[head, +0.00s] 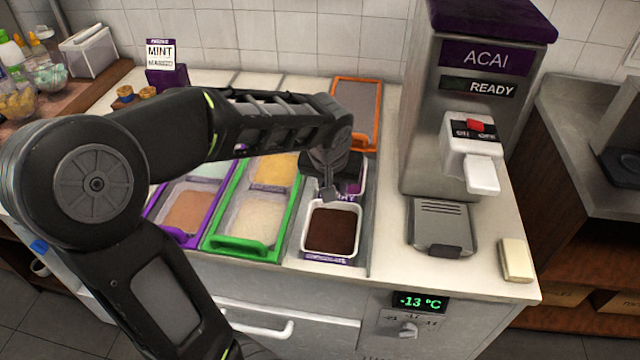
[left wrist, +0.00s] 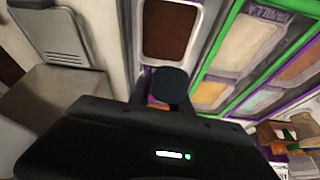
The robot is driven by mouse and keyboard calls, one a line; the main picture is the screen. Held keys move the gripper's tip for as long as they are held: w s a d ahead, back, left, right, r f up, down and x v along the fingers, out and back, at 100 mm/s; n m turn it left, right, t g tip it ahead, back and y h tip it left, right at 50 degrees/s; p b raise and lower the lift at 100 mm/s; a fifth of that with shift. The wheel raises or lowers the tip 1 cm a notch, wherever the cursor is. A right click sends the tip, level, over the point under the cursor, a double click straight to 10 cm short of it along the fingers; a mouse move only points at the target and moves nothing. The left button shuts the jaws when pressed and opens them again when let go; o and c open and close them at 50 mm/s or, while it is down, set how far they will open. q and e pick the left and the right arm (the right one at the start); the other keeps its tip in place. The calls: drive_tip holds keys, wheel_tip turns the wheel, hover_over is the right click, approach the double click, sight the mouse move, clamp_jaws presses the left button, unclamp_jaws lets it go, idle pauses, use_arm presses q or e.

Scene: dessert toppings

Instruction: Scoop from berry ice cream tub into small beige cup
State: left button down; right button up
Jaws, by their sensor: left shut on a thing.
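My left gripper (head: 327,165) is over the back right tub in the counter well, shut on what seems to be the scoop. A grey part of the scoop (head: 327,190) shows just below the fingers in the head view; a dark rounded end, probably its handle (left wrist: 171,84), shows in the left wrist view. The berry tub (head: 361,177) is mostly hidden behind the gripper, with only its white rim and part of a purple label showing. Whether the scoop touches the ice cream is hidden. I cannot make out the small beige cup. My right gripper is out of view.
The chocolate tub (head: 332,228) stands just in front of the gripper. Green-framed (head: 240,245) and purple-framed trays lie to its left, an orange-framed lid (head: 377,115) behind. The acai machine (head: 460,130) stands to the right. Small brown cups (head: 125,94) sit at the back left.

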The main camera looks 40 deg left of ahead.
use_arm(q)
drive_tip(key=w+d+m+h, duration=0.1)
drive_tip(key=w+d+m, duration=0.1)
drive_tip(key=d, duration=0.5)
drive_tip(key=w+d+f+m+h, duration=0.1)
drive_tip(key=w+d+m, duration=0.1)
drive_tip(key=w+d, duration=0.3)
drive_tip(key=d, duration=0.3)
drive_tip(key=shift+w+f+m, duration=0.15)
drive_tip(key=shift+f+m, duration=0.1)
drive_tip(key=shift+m, duration=0.15)
drive_tip(key=shift+d, duration=0.1)
